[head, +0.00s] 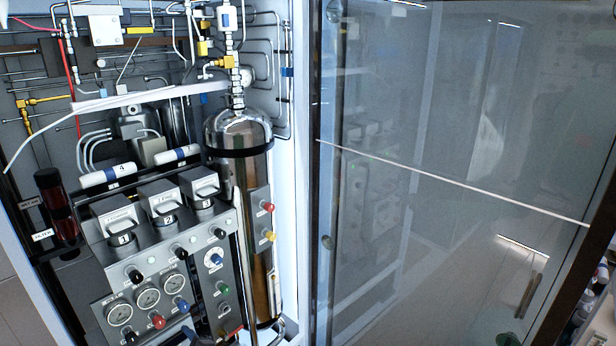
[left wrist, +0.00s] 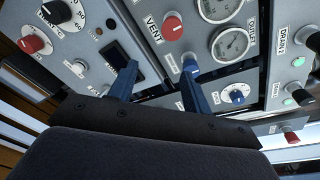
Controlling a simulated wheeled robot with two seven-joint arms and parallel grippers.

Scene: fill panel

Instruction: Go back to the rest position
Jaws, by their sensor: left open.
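My left gripper (left wrist: 160,68) shows in the left wrist view as two blue fingers set apart, with nothing visible between them. The fingers stand in front of a grey control panel (left wrist: 268,62) with a red VENT knob (left wrist: 173,27), a blue knob and round gauges (left wrist: 229,45). I cannot tell whether the fingertips touch the panel. In the head view the fill panel (head: 146,290) stands at the lower left with its gauges and coloured knobs. My left gripper cannot be made out clearly there. My right gripper is in neither view.
A tall metal cylinder (head: 238,150) stands beside the panel inside the cabinet, under pipes and valves. A large glass door (head: 450,120) fills the right side. Bottles (head: 590,300) stand at the lower right edge. Bare floor (head: 15,315) shows at the lower left.

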